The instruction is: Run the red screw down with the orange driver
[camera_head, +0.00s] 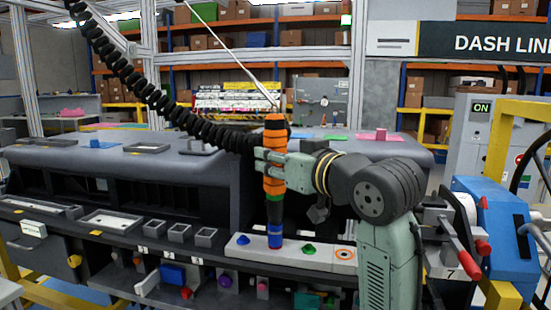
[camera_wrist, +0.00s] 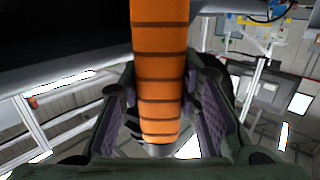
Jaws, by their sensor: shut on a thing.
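The orange driver (camera_head: 274,135) stands about upright in my gripper (camera_head: 270,168), with dark bands, a green ring and a blue nose at its lower end. My gripper is shut on its orange body. In the wrist view the driver (camera_wrist: 160,50) runs between the two fingers of my gripper (camera_wrist: 160,95). I cannot make out a red screw there; the nose covers that spot. Whether the nose touches the strip cannot be told.
A coiled black hose (camera_head: 150,92) and a thin cable lead down to the driver's top. The grey dashboard module (camera_head: 110,165) stands behind. Small open bins (camera_head: 180,232) are left of the strip. A blue machine with red handles (camera_head: 505,235) is at right.

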